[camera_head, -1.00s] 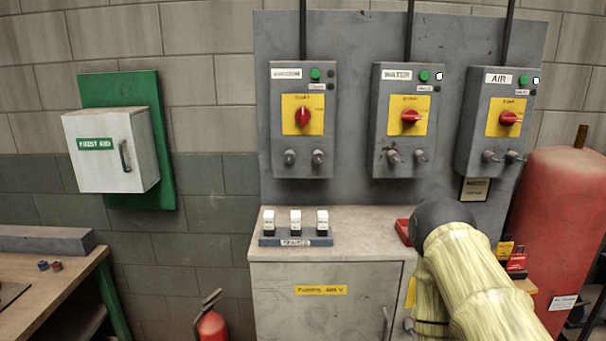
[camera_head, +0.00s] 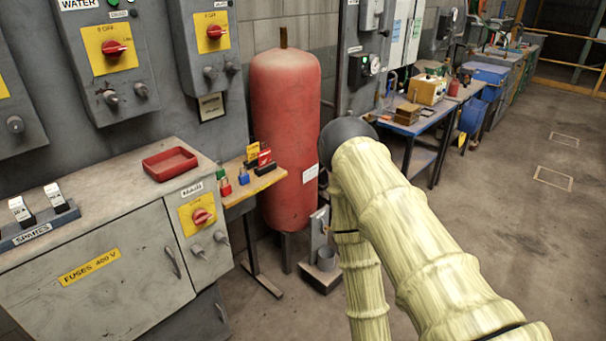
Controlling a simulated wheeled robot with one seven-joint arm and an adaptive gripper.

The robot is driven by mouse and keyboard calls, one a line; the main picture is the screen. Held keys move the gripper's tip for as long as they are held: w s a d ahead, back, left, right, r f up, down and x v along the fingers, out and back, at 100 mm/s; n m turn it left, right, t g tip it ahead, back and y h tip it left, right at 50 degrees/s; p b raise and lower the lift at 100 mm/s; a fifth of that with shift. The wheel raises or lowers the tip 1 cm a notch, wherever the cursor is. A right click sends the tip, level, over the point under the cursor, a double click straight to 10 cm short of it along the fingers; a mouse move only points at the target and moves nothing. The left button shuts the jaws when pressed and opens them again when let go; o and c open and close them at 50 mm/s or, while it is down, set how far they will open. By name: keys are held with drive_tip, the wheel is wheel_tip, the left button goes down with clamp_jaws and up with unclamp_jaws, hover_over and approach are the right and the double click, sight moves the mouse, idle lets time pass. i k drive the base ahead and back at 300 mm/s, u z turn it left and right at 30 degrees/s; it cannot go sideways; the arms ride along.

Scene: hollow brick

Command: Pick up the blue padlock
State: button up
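The blue padlock (camera_head: 243,176) sits on a small wooden shelf (camera_head: 240,193) to the right of the grey fuse cabinet. A red padlock (camera_head: 225,187) stands to its left and a green one (camera_head: 220,172) just behind. My arm, in a pale yellow sleeve, reaches up from the lower right and ends in a dark rounded part to the right of the red tank. My gripper's fingers do not show.
A red tank (camera_head: 285,130) stands right behind the shelf. A red tray (camera_head: 170,164) lies on the fuse cabinet (camera_head: 110,255). Yellow and red tags (camera_head: 264,157) stand at the shelf's back. A workbench (camera_head: 425,122) is farther back; open floor (camera_head: 500,210) lies at right.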

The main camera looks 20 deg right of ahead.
sight(244, 178)
drive_tip(key=u, duration=0.05)
drive_tip(key=i, duration=0.95)
drive_tip(key=z, duration=0.25)
